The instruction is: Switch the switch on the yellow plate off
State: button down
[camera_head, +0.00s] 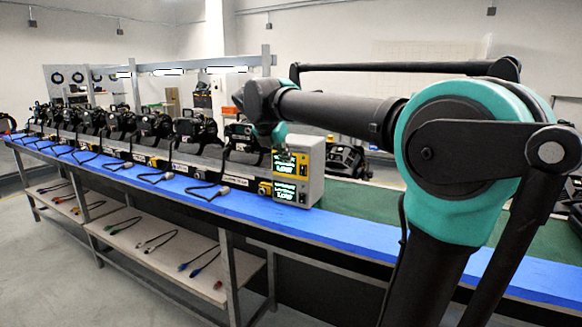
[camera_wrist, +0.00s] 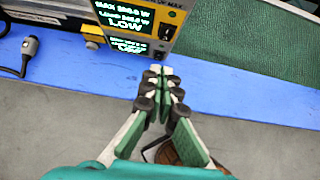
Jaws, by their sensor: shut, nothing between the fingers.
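A grey box (camera_head: 314,172) stands on the blue bench edge and carries two lit displays with switches. The yellow plate (camera_wrist: 174,18) surrounds the upper display, which reads LOW in the wrist view. A small dark switch (camera_wrist: 166,32) sits at the right of that plate. In the head view my gripper partly covers the box's upper front.
The blue bench strip (camera_head: 240,207) runs along the front, with cables lying on it. A row of black lamps (camera_head: 195,130) stands to the left. A yellow connector (camera_wrist: 92,33) sits left of the box. A lower shelf (camera_head: 155,240) holds more cables.

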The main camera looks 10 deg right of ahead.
aim_at(302, 171)
jog(key=shift+v, duration=1.35)
jog(key=shift+a+f+g, duration=0.3)
jog(key=shift+f, duration=0.25)
jog(key=w+d+r+x, duration=0.1)
jog(key=x, duration=1.2)
jog(key=shift+w+r, duration=0.25)
jog(key=shift+w, duration=0.1)
